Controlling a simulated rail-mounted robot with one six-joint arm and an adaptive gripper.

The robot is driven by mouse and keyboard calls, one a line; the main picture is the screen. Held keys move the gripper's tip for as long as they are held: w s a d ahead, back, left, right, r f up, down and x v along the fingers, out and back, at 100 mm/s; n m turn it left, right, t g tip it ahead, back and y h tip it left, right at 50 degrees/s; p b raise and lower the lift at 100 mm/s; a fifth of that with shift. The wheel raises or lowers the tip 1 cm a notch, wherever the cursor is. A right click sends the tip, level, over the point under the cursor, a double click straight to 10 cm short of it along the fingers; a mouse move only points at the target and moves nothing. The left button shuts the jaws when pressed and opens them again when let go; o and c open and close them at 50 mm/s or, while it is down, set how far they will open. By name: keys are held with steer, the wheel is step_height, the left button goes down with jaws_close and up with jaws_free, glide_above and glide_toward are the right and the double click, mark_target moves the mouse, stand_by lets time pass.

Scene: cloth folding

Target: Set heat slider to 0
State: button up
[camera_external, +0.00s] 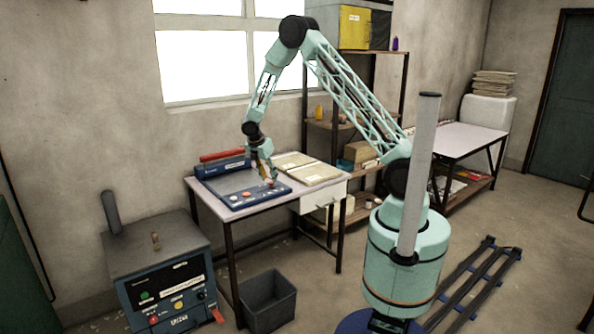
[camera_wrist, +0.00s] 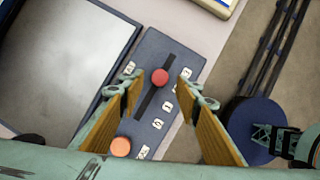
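A blue control panel (camera_wrist: 173,60) runs along the front of a table-top machine; it also shows in the external view (camera_external: 240,199). A red round knob (camera_wrist: 160,76) sits in a dark straight slot (camera_wrist: 147,103) on the panel. Small white labels (camera_wrist: 168,106) line the slot, too small to read surely. An orange round knob (camera_wrist: 120,147) sits lower on the panel. I cannot tell which control is the heat slider. My gripper (camera_wrist: 159,84) is open, with a wood-coloured finger on each side of the red knob and gaps visible on both sides. In the external view my gripper (camera_external: 270,180) is low over the panel's right part.
The machine's grey plate (camera_wrist: 65,55) lies left of the panel. Board-like stacks (camera_external: 317,173) lie on the table (camera_external: 240,212) behind it. A blue-grey control box (camera_external: 165,285) stands on the left, a dark bin (camera_external: 268,300) below the table. Shelves stand behind.

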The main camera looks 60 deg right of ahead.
mark_target(272, 185)
steer(key=shift+x, duration=1.4)
steer(key=shift+c, duration=0.6)
jaws_close()
